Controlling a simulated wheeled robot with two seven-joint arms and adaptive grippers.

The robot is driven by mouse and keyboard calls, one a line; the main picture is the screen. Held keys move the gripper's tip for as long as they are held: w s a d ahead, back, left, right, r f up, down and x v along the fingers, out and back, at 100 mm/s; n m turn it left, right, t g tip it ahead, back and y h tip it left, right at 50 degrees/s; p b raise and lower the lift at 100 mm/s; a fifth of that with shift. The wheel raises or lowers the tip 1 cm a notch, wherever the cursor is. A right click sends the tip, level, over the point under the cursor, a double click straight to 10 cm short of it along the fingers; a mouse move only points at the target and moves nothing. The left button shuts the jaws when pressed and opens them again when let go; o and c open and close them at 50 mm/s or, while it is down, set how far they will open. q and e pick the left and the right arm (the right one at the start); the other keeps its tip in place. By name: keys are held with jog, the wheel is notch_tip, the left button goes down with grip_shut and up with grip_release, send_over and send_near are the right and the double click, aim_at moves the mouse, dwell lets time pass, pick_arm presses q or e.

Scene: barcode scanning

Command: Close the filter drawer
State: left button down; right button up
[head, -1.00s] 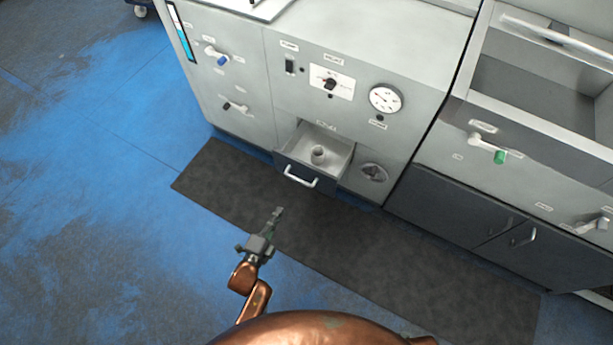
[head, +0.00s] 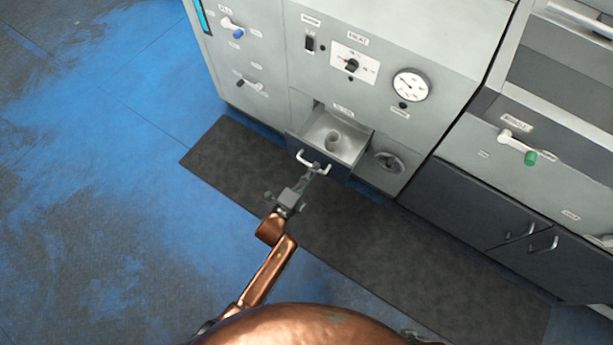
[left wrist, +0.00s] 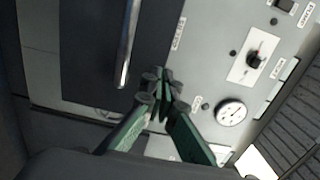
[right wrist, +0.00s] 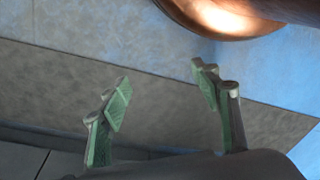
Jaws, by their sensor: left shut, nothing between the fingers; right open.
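The filter drawer (head: 335,138) is pulled out of the grey machine front, with a small round cup-like filter (head: 333,141) inside. Its pale bar handle (head: 314,163) faces me. My left gripper (head: 310,174) is shut and empty, its tips close to the handle; I cannot tell whether they touch. In the left wrist view, the left gripper's fingertips (left wrist: 160,82) are together, and the handle (left wrist: 128,42) shows beside them against the dark drawer front (left wrist: 90,45). My right gripper (right wrist: 165,95) is open and empty over the floor in the right wrist view.
The machine carries a gauge (head: 411,85), a heat knob (head: 351,66) and a round dial (head: 389,162) right of the drawer. A counter with a green-tipped lever (head: 518,147) stands at right. A dark mat (head: 400,250) covers the floor in front.

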aim_at(324, 155)
pick_arm(q)
jog(key=b+x, duration=0.1)
jog(key=x, duration=0.2)
jog(key=shift+f, duration=0.15)
jog(key=shift+w+d, duration=0.15)
jog(key=shift+w, duration=0.15)
pick_arm(e)
jog(key=shift+t+y, duration=0.3)
jog(key=shift+t, duration=0.5)
jog(key=shift+w+a+f, duration=0.65)
jog(key=shift+w+f, duration=0.2)
jog(key=shift+f, duration=0.1)
jog(key=shift+w+a+f, duration=0.6)
jog(key=shift+w+f, duration=0.2)
jog(key=shift+f, duration=0.15)
